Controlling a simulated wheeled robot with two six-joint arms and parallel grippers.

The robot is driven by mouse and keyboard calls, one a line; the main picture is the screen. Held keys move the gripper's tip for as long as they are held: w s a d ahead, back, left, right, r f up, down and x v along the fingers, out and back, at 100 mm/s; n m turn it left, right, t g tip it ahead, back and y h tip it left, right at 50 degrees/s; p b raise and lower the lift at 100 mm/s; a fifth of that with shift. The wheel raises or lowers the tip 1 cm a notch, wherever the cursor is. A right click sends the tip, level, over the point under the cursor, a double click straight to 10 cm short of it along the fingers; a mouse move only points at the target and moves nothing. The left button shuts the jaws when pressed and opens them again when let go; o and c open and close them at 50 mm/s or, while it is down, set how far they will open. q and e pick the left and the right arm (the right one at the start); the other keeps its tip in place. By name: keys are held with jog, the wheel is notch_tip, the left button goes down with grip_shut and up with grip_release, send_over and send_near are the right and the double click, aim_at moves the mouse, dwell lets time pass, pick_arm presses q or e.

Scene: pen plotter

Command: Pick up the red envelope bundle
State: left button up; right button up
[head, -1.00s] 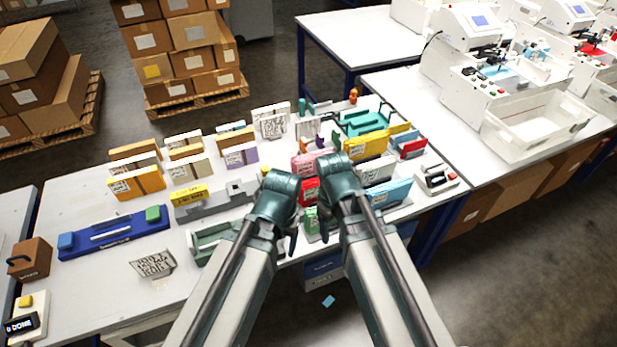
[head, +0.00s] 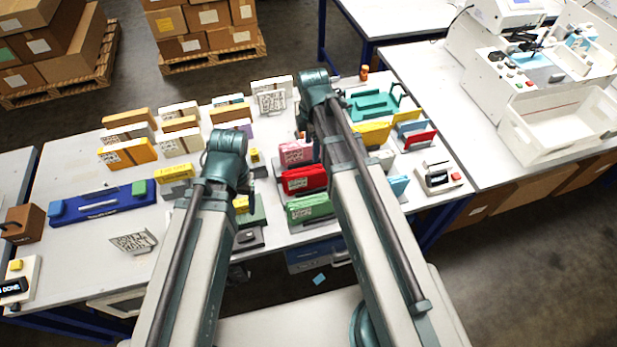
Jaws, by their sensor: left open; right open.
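The red envelope bundle (head: 304,180) stands on the near middle of the table, between a pink bundle (head: 296,152) behind it and a green bundle (head: 310,208) in front. It has a pale label on its front. My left gripper (head: 246,184) hangs to the left of the red bundle, open, and is mostly hidden by its own arm. My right gripper (head: 303,134) is behind the red bundle near the pink one, open, also largely hidden by its arm. Neither gripper touches the red bundle, as far as I can see.
Several other bundles stand around, including a yellow one (head: 371,133) and another red item (head: 421,139) at the right. A blue fixture (head: 103,204) and a tilted printed card (head: 134,242) are at the left. The table's left front is mostly clear.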

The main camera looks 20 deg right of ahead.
aim_at(310, 170)
notch_tip(310, 170, down, 8)
jog(key=b, duration=0.7)
jog(key=shift+b, duration=0.3)
pick_arm(q)
notch_tip(310, 170, down, 8)
pick_arm(e)
jog(key=shift+f, duration=0.15)
pick_arm(q)
jog(key=shift+f, duration=0.25)
pick_arm(e)
jog(key=shift+f, duration=0.1)
pick_arm(q)
notch_tip(310, 170, down, 5)
jog(key=b, duration=0.5)
pick_arm(e)
jog(key=f, duration=0.5)
jog(key=shift+a, duration=0.2)
grip_shut()
